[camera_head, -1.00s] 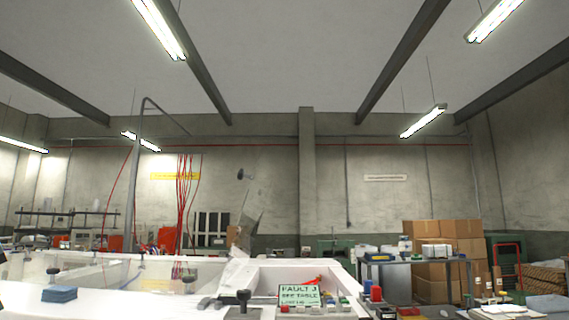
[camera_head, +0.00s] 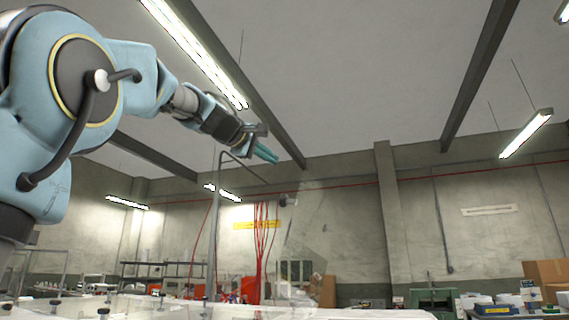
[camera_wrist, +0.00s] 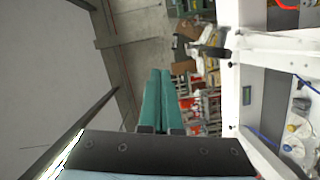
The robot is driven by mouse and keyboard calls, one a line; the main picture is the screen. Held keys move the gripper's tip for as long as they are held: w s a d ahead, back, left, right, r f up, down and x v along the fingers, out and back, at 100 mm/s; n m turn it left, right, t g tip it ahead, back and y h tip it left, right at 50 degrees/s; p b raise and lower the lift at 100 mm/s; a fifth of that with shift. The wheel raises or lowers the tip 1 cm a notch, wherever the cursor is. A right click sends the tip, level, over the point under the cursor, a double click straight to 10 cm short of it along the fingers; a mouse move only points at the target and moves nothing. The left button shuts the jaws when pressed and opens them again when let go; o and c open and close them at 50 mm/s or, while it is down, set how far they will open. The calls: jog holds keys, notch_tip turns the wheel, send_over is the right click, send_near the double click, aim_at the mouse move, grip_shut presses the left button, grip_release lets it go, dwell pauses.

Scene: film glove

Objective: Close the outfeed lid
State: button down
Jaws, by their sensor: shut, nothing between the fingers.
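My gripper (camera_head: 268,154) is at the upper middle of the head view, with its teal fingers together and empty. The fingers also show in the wrist view (camera_wrist: 158,100), nearly touching. A see-through panel (camera_head: 303,244), which looks like the outfeed lid, stands raised and tilted above the white machine (camera_head: 372,314) in the head view. A dark knob (camera_head: 288,200) is at its upper edge. The gripper appears above and left of the knob, apart from it; the depth between them is unclear. In the wrist view I cannot clearly make out the lid.
A thin grey post (camera_head: 214,235) with a bent top rises close to my gripper in the head view. Red cables (camera_head: 262,240) hang behind it. White machine framing (camera_wrist: 232,85) runs along the right of the wrist view. Air around the gripper looks open.

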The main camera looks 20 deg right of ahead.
jog(key=p, duration=0.4)
send_over(300, 196)
jog(key=w+a, duration=0.2)
jog(key=w, duration=0.2)
jog(key=shift+s+d+f, duration=0.1)
jog(key=shift+f, duration=0.05)
jog(key=shift+s+d+f, duration=0.2)
jog(key=shift+s+d, duration=0.15)
jog(key=shift+s, duration=0.2)
jog(key=shift+s+d+f, duration=0.2)
jog(key=shift+s+d, duration=0.15)
jog(key=shift+s, duration=0.2)
jog(key=shift+s+d+f+p, duration=0.25)
jog(key=shift+d+f+p, duration=0.05)
jog(key=shift+d+f, duration=0.1)
